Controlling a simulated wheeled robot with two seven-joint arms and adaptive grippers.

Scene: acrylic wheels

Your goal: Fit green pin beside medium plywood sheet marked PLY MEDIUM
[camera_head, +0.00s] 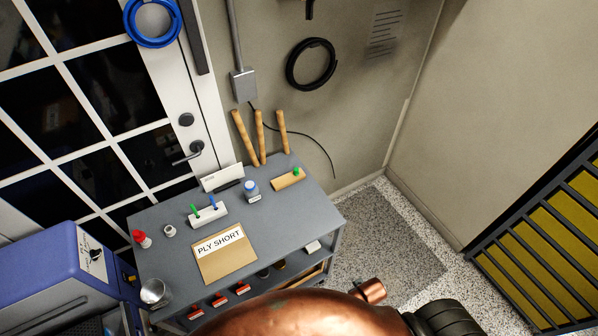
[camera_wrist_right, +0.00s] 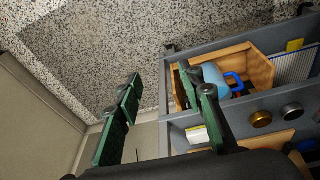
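A plywood sheet marked PLY SHORT (camera_head: 224,257) lies on the grey cart top in the head view. No sheet marked PLY MEDIUM shows. A white block (camera_head: 209,217) behind the sheet holds a green pin (camera_head: 194,209) and a blue pin (camera_head: 213,202), both upright. A wooden block (camera_head: 287,181) at the cart's back right has a green piece (camera_head: 296,170) on its top. My right gripper (camera_wrist_right: 160,76) is open and empty in the right wrist view, its green fingers apart beside the cart's side, over the floor. My left gripper is not in view.
The cart top also bears a blue-capped jar (camera_head: 251,191), a red-topped bottle (camera_head: 141,238) and a glass (camera_head: 154,292). The lower shelf holds a wooden bin (camera_wrist_right: 258,68) with a blue mug (camera_wrist_right: 215,80). A blue machine (camera_head: 62,280) stands left. Speckled floor (camera_wrist_right: 85,45) is clear.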

